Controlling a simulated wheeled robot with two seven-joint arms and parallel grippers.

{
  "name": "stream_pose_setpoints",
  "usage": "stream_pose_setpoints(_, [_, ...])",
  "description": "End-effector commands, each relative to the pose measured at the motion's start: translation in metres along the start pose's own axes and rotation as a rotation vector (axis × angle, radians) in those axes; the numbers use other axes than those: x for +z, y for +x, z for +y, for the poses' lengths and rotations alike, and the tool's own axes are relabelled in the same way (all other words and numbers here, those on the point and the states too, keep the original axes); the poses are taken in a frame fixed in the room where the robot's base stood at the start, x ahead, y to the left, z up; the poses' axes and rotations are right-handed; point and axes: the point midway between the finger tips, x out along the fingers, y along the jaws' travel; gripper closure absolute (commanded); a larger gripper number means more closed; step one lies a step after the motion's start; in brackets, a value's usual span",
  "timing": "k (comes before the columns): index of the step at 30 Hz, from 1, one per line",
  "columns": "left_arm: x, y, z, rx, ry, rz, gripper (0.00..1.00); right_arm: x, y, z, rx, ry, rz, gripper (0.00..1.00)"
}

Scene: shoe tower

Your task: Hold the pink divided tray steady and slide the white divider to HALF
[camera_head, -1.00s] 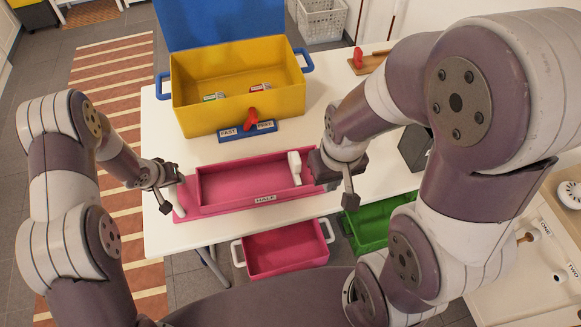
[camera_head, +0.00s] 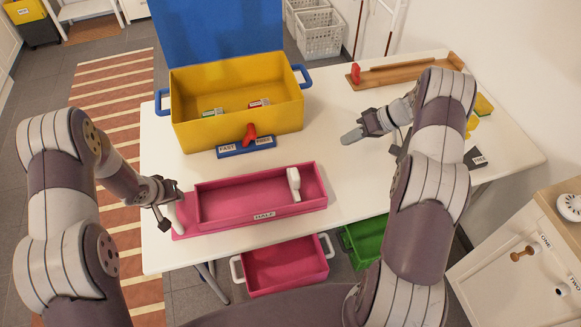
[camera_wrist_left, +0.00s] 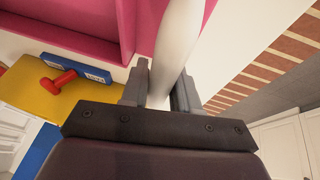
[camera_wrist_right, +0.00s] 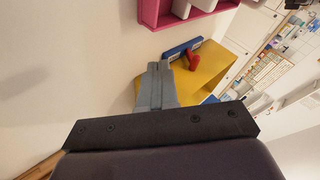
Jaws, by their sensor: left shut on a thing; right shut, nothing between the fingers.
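The pink divided tray (camera_head: 222,209) lies on the white table, with a HALF label (camera_head: 264,216) on its front wall. The white divider (camera_head: 294,183) stands upright in it near the right end, to the right of the label. My left gripper (camera_head: 174,200) is shut on the white handle (camera_head: 180,214) at the tray's left end; the handle also shows between the fingers in the left wrist view (camera_wrist_left: 178,45). My right gripper (camera_head: 352,136) is shut and empty above the table, behind and right of the tray, apart from it. Its closed fingers show in the right wrist view (camera_wrist_right: 155,86).
A yellow bin (camera_head: 238,130) with blue handles stands behind the tray, with a blue switch plate and red lever (camera_head: 250,135) in front. A wooden rail (camera_head: 405,72) lies at the back right. Pink (camera_head: 285,267) and green (camera_head: 366,240) drawers hang below the table edge.

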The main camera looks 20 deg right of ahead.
Motion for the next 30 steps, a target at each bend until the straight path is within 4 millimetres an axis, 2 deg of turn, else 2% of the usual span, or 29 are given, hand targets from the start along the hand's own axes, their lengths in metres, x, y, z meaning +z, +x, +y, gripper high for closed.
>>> stream_pose_setpoints(4, [0.003,0.002,0.001,0.001,0.000,-0.006,1.00,0.028,-0.013,-0.024,-0.096,0.203,-0.199,1.00])
stream_pose_setpoints(10, [0.002,0.002,0.000,0.001,0.000,-0.004,1.00,0.033,-0.007,-0.034,-0.118,0.336,-0.229,1.00])
stream_pose_setpoints(14, [0.002,0.002,0.000,0.001,0.000,-0.003,1.00,0.038,0.014,-0.037,-0.119,0.338,-0.231,1.00])
stream_pose_setpoints(24, [0.001,0.001,0.000,0.001,0.000,0.000,1.00,0.052,0.085,-0.048,-0.118,0.336,-0.228,1.00])
stream_pose_setpoints(30, [0.000,0.001,0.000,0.001,-0.001,0.000,1.00,0.049,0.103,-0.071,-0.116,0.334,-0.227,1.00])
